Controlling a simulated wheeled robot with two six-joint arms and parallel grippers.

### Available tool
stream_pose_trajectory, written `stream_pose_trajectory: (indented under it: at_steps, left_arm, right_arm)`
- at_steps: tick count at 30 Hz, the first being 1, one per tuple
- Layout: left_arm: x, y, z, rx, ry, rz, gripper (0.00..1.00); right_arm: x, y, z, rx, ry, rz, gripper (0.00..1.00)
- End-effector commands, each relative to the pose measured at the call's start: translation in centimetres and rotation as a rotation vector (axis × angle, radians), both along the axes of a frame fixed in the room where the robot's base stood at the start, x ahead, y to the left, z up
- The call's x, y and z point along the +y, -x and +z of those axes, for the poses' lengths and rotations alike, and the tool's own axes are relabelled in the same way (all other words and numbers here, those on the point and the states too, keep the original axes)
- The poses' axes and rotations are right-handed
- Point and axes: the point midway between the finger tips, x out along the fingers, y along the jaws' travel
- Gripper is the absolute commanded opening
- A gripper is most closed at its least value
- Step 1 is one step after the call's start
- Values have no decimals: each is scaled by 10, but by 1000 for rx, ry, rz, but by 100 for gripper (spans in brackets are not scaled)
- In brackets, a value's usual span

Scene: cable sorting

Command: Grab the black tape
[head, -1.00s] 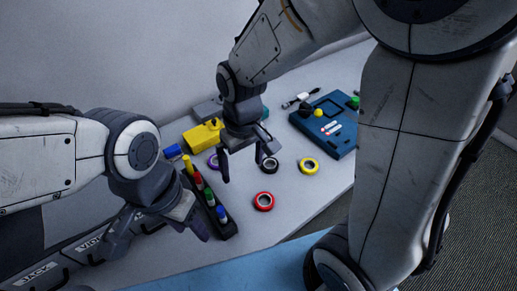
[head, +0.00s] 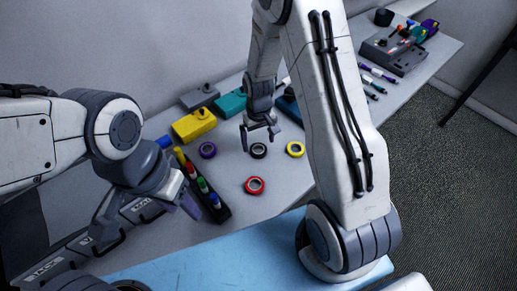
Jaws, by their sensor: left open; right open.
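The black tape (head: 258,151) is a small roll with a pale centre, lying flat on the grey table. My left gripper (head: 150,214) is open at the left, beside the rack of coloured markers and away from the tapes.
The black rack (head: 217,212) with several coloured markers stands left of the red tape. Yellow (head: 194,125), grey (head: 200,96) and teal (head: 231,103) boxes stand behind the tapes. Several pens and a grey device (head: 393,52) are at the far right. The table around the red tape is clear.

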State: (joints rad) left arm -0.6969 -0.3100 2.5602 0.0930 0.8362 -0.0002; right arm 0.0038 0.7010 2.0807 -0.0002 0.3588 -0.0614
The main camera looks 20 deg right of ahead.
Motion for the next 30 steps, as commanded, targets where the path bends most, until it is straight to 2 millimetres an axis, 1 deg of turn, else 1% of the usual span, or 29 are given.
stream_pose_trajectory:
  at_steps: [1, 3, 7, 11, 16, 17, 18, 20, 21, 23, 24, 30]
  left_arm:
    - [0, 0, 6, 0, 0, 0, 50]
    - [0, 0, 10, 0, 0, 0, 50]
    - [0, 0, 11, 0, 0, 1, 50]
    - [0, 0, 11, 0, 0, 1, 50]
    - [0, 0, 11, 0, 0, 1, 50]
    - [0, 0, 11, 0, 0, 1, 50]
    - [0, 0, 11, 0, 0, 1, 50]
    - [0, 0, 11, 0, 0, 1, 50]
    - [0, 0, 11, 0, 0, 1, 50]
    - [0, 0, 11, 0, 0, 1, 50]
    - [0, 0, 11, 0, 0, 1, 50]
    - [0, 0, 11, 0, 0, 1, 50]
  right_arm:
    - [0, 0, -6, 6, 0, 0, 100]
    - [0, -1, -15, 6, 0, 0, 100]
    - [0, -2, -31, 3, 0, 0, 100]
    - [0, -2, -36, 1, 0, 0, 100]
    - [0, -2, -36, 1, 0, 0, 100]
    - [0, -2, -36, 1, 0, 0, 92]
    - [0, -2, -36, 1, 0, 0, 77]
    - [0, -2, -36, 1, 0, 0, 54]
    - [0, -2, -36, 1, 0, 0, 39]
    - [0, -2, -36, 1, 0, 0, 16]
    - [0, -2, -35, 1, 0, 0, 12]
    - [0, -2, -35, 1, 0, 0, 12]
